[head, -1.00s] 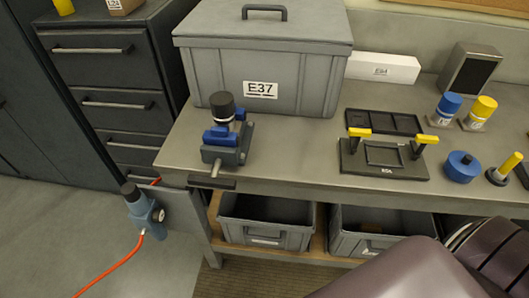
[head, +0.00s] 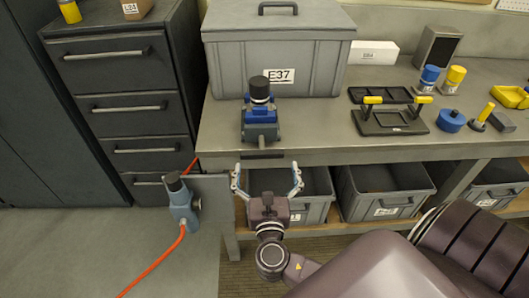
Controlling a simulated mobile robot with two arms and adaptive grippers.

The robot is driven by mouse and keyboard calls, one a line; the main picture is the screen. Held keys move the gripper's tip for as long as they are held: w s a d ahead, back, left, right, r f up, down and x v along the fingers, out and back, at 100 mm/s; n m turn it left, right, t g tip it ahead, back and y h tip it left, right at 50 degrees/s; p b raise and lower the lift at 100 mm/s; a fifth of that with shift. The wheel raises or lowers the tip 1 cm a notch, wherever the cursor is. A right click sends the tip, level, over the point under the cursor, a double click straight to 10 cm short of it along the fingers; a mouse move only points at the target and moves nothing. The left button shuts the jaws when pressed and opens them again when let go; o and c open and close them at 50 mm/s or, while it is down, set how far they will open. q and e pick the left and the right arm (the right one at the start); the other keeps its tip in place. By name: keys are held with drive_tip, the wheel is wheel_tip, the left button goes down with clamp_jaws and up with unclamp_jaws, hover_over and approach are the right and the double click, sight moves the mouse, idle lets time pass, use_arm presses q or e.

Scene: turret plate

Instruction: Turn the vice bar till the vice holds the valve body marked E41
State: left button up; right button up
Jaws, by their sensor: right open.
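A blue vice (head: 262,128) stands at the front left edge of the bench. A part with a black cap (head: 260,88) sits upright at the vice; I cannot read E41 on it, nor tell whether the jaws grip it. The dark vice bar (head: 262,155) lies crosswise in front of the bench edge. My right gripper (head: 267,173) is open and empty, its fingers pointing towards the bench, one on each side just below the bar in the picture. I see no contact with the bar. My left gripper is not in view.
A grey lidded crate marked E37 (head: 277,52) stands behind the vice. A black fixture with yellow clamps (head: 390,122) is to the right. A blue-grey tool with an orange hose (head: 180,205) hangs at the bench's left side. Grey bins (head: 380,205) sit below the bench.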

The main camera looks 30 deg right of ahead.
sight(262, 157)
drive_tip(key=x, duration=0.3)
drive_tip(key=shift+a+r+p, duration=0.1)
drive_tip(key=shift+p, duration=0.2)
drive_tip(key=shift+w, duration=0.4)
drive_tip(key=shift+w+r, duration=0.1)
drive_tip(key=shift+w, duration=0.3)
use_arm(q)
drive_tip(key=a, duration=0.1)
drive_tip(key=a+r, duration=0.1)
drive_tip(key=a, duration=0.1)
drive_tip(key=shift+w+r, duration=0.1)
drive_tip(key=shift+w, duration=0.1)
use_arm(e)
drive_tip(key=shift+w, duration=0.3)
drive_tip(key=shift+c, duration=1.4)
drive_tip(key=c, duration=0.5)
drive_tip(key=shift+c, duration=0.8)
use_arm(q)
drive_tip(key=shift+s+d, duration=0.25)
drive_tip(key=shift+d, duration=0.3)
use_arm(e)
drive_tip(key=shift+s, duration=0.1)
